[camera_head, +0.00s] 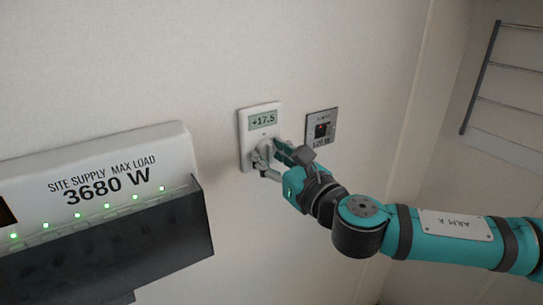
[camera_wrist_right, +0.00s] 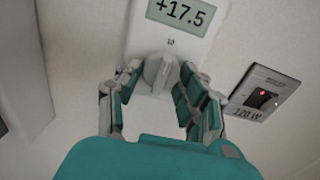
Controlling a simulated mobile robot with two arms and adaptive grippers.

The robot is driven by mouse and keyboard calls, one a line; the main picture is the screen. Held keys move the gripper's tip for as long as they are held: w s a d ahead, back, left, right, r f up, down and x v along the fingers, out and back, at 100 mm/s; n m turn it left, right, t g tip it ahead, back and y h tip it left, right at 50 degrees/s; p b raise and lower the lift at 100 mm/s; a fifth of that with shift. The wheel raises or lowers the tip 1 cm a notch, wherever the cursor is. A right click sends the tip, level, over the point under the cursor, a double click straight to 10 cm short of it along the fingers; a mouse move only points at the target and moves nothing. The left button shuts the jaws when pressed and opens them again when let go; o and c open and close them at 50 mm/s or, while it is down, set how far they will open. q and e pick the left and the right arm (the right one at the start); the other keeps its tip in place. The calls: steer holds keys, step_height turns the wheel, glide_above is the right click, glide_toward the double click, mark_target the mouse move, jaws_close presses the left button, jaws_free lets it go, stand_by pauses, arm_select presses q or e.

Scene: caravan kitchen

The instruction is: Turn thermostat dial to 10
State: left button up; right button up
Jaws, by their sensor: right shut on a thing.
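The white thermostat (camera_head: 245,135) is mounted on the wall, and its display (camera_head: 262,119) reads +17.5. It also shows at the top of the right wrist view, with the display (camera_wrist_right: 181,14) partly cut off. Its pale dial (camera_wrist_right: 159,70) sits below the display, with its raised grip roughly upright in that view. My right gripper (camera_head: 267,157) reaches in from the right and is shut on the dial, with one finger on each side in the wrist view (camera_wrist_right: 158,76). The fingers partly hide the dial in the head view. My left gripper is not in view.
A small metal switch plate (camera_head: 321,126) with a red light, marked 120 W, is just right of the thermostat. A white supply box (camera_head: 95,165) marked 3680 W, with a dark lower part and green lights, juts out at left. A metal rack (camera_head: 505,75) is at far right.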

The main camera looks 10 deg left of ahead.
steer(key=o, duration=1.1)
steer(key=shift+f, duration=0.1)
steer(key=shift+s+d, duration=0.2)
steer(key=v, duration=1.1)
steer(key=shift+s+d, duration=0.15)
